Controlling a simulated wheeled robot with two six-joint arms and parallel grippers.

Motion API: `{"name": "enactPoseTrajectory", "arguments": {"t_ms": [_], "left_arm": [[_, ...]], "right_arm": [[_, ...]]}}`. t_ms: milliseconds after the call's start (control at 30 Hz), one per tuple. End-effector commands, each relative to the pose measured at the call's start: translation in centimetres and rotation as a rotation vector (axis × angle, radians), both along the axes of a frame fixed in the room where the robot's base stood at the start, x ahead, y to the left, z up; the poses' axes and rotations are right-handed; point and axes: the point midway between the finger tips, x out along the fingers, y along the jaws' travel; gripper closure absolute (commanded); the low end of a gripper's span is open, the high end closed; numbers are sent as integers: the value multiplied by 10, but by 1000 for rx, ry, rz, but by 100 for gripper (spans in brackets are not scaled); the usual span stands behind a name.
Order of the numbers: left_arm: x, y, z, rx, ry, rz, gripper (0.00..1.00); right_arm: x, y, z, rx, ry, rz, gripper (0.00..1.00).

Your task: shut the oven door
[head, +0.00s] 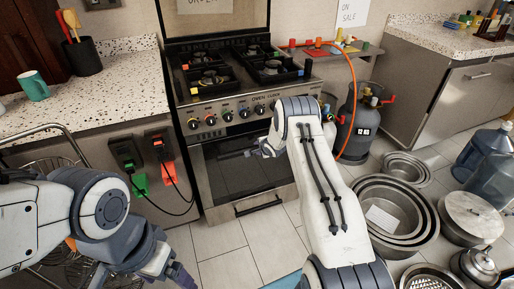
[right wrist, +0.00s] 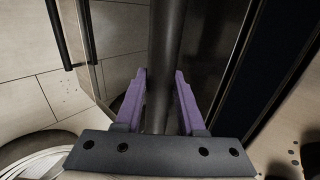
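The oven (head: 232,106) stands at the back centre in the head view. Its door (head: 228,176) has a dark glass front and looks near upright; I cannot tell how wide any gap is. My right gripper (head: 255,150) is at the upper part of the door, partly hidden by my arm. In the right wrist view, its purple fingers (right wrist: 161,92) stand apart on either side of a dark bar (right wrist: 166,45), which looks like the door handle. I cannot tell whether they touch it. My left gripper (head: 178,274) hangs low at the bottom left, away from the oven.
A lower drawer handle (head: 258,205) is below the door. A gas cylinder (head: 360,128) with an orange hose stands right of the oven. Nested metal pans (head: 428,222) and water jugs (head: 480,152) fill the right floor. Tiled floor (head: 228,240) in front is clear.

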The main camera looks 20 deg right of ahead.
Motion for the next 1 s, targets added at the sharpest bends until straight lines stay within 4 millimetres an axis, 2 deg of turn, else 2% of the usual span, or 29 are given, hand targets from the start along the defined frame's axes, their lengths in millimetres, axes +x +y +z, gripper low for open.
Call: {"name": "enactPoseTrajectory", "arguments": {"t_ms": [33,67,500,1000], "left_arm": [[0,0,0,0,0,0,13],[0,0,0,0,0,0,13],[0,0,1,0,0,0,13],[0,0,10,0,0,0,13]], "right_arm": [[1,-6,3,-2,-3,-12,44],[1,-5,2,-2,-3,-11,33],[-4,-1,6,2,-2,-4,33],[-63,0,61,0,-3,-8,33]]}}
